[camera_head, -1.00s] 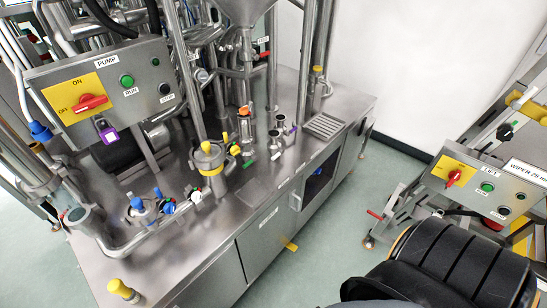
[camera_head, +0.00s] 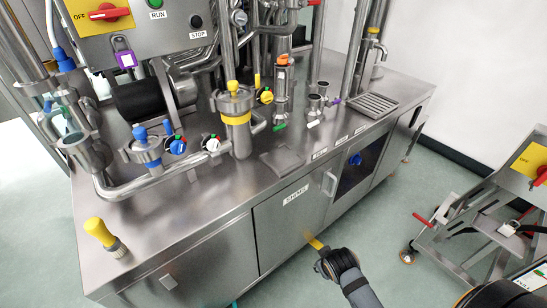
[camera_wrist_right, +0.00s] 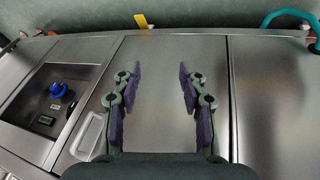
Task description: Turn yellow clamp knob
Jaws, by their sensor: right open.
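A yellow clamp knob (camera_head: 232,87) sits on top of a steel vessel with a yellow band (camera_head: 236,120), on the machine's steel top in the head view. A blue knob (camera_head: 139,133) tops a similar fitting to its left. My right gripper (camera_wrist_right: 159,75) is open and empty in the right wrist view, facing the steel cabinet front. In the head view my right arm (camera_head: 345,268) comes in at the bottom, in front of the cabinet and well apart from the knob; its fingers are hard to make out there. My left gripper is out of view.
Small valves with coloured handles (camera_head: 211,143) and upright pipes surround the vessel. A control box (camera_head: 155,20) hangs behind. A wheeled cart (camera_head: 480,225) stands at the right, with open floor between.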

